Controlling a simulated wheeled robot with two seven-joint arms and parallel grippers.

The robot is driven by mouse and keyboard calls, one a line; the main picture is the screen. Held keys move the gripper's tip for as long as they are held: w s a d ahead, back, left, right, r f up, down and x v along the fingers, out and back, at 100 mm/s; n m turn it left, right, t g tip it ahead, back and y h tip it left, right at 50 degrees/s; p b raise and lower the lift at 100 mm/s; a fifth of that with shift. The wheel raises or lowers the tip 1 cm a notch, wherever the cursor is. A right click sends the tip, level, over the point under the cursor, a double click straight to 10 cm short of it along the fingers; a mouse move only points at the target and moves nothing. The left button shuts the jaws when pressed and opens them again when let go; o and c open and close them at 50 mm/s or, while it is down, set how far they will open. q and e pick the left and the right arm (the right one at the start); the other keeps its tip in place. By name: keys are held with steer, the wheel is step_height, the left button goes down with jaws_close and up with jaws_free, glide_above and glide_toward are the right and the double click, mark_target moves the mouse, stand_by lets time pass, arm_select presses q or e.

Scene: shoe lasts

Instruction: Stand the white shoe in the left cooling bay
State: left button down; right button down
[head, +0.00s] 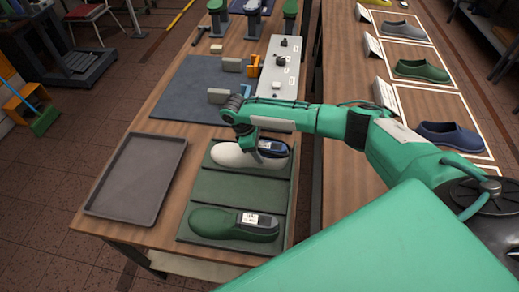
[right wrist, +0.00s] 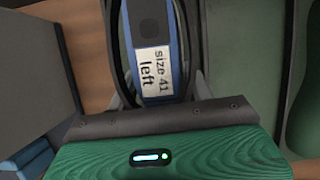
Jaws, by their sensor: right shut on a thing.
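The white shoe (head: 232,156) lies on the far strip of a dark green rack (head: 236,188) in the head view, toe to the left. A dark blue block with a white label rises from its heel end. My right gripper (head: 246,141) is over the shoe, partly hiding it. In the right wrist view the blue block (right wrist: 152,28), labelled "size 41 left", is between its closed fingers. I see no clear gap between shoe and rack. My left gripper is not in view. No bay is marked as the left cooling bay.
A green shoe (head: 235,223) with a label lies on the rack's near strip; the middle strip is bare. An empty grey tray (head: 137,178) is at left. A blue-grey mat (head: 190,88) with blocks lies beyond. Several shoes stand in outlined areas on the right table.

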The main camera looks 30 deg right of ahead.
steer(key=c, duration=0.6)
jaws_free()
steer(key=shift+c, duration=0.2)
steer(key=shift+o, duration=0.7)
steer(key=shift+s+f, duration=0.1)
steer(key=b+v, duration=0.2)
steer(key=v, duration=0.5)
steer(key=shift+a, duration=0.15)
steer(key=v, duration=0.7)
steer(key=shift+b, duration=0.3)
